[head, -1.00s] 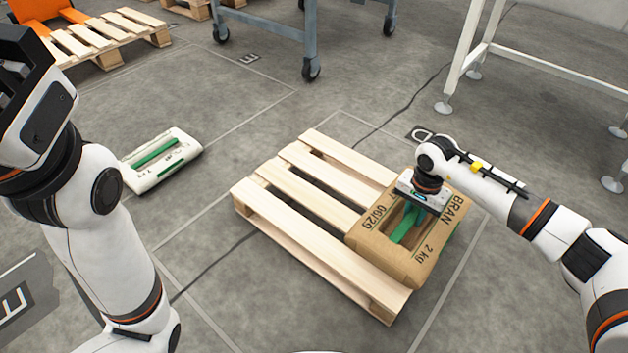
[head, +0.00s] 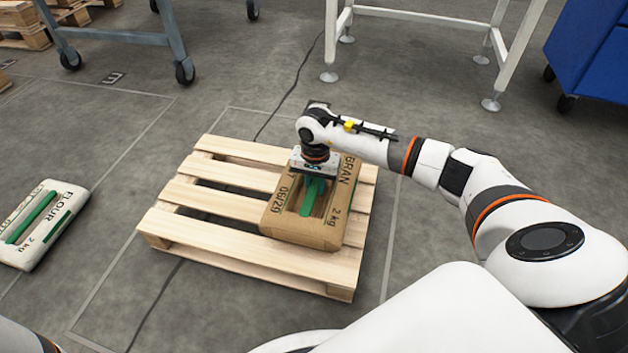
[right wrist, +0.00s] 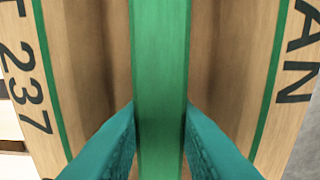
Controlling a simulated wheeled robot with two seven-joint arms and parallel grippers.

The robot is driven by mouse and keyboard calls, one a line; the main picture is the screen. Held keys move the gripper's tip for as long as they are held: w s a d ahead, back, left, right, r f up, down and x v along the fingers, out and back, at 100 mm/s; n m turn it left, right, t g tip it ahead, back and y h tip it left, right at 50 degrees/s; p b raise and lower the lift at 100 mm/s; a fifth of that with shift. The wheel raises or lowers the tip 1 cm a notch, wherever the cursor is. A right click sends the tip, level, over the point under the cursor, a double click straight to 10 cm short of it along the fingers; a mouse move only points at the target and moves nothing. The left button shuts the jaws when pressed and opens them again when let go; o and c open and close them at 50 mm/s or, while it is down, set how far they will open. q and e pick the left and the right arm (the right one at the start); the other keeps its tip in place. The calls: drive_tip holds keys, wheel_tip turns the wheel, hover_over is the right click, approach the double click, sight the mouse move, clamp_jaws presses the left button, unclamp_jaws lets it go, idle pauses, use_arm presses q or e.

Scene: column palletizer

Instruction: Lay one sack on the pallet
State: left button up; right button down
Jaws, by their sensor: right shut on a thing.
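The brown BRAN sack (head: 328,226) is over the right part of the wooden pallet (head: 208,194), lying flat and within its outline. I cannot tell whether its underside touches the slats. My right gripper (head: 313,184) points down over the sack's middle and is shut on its green handle strap. In the right wrist view the two teal fingers press on either side of the green strap (right wrist: 160,60), with brown sack (right wrist: 95,60) around it. A white FLOUR sack (head: 42,232) with a green strap lies on the floor at the left. My left gripper is out of view.
The pallet's left slats are bare. A white-legged table (head: 420,15) stands behind, a grey wheeled frame (head: 115,38) at back left, and a blue cart (head: 598,55) at back right. Another wooden pallet (head: 25,38) is at far left. A dark cable crosses the floor.

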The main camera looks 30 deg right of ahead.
drive_tip(key=shift+w+f+b, duration=0.2)
drive_tip(key=shift+f+b, duration=1.1)
drive_tip(key=shift+f, duration=0.5)
drive_tip(key=shift+r, duration=0.1)
drive_tip(key=c, duration=1.6)
unclamp_jaws()
drive_tip(key=shift+s+f, duration=0.15)
drive_tip(key=shift+f, duration=0.15)
drive_tip(key=o, duration=0.4)
